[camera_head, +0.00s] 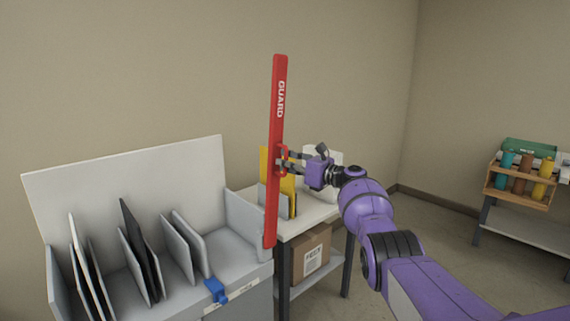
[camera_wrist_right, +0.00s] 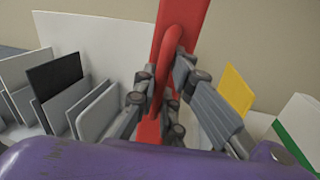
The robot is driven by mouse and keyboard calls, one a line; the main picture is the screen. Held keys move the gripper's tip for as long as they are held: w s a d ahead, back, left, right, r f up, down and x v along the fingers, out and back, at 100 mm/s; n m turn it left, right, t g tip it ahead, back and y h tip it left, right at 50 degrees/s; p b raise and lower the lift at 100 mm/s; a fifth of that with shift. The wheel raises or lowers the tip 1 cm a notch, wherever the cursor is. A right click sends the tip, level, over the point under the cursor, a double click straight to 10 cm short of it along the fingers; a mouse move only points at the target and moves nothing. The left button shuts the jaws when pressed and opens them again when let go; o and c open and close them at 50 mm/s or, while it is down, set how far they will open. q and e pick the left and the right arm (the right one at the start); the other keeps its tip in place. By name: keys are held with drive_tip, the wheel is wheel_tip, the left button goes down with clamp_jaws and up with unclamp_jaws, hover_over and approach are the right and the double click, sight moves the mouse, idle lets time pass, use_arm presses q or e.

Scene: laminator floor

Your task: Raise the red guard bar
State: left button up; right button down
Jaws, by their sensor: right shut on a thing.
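The red guard bar (camera_head: 276,130), lettered GUARD, stands nearly upright at the right front corner of the grey slotted rack (camera_head: 240,241). Its lower end is by the rack's right side. My right gripper (camera_head: 284,160) reaches in from the right and is shut on the bar's red handle, about halfway along the bar. In the right wrist view the red loop handle (camera_wrist_right: 168,66) runs between the grey fingers, with the bar (camera_wrist_right: 180,22) behind it. My left gripper is not in view.
The rack holds several white, grey and black panels (camera_head: 138,248) and has a blue clip (camera_head: 215,290) on its front edge. A side table (camera_head: 318,213) behind the bar carries yellow and grey sheets, with a cardboard box (camera_head: 311,252) below. A bottle crate (camera_head: 520,185) stands far right.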

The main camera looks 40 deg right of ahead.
drive_tip(key=shift+d, duration=0.15)
drive_tip(key=c, duration=2.2)
unclamp_jaws()
drive_tip(key=o, duration=0.4)
drive_tip(key=shift+d+f, duration=0.15)
drive_tip(key=shift+d, duration=0.1)
drive_tip(key=shift+a, duration=0.1)
drive_tip(key=shift+s, duration=0.15)
drive_tip(key=v, duration=1.1)
drive_tip(key=shift+s, duration=0.4)
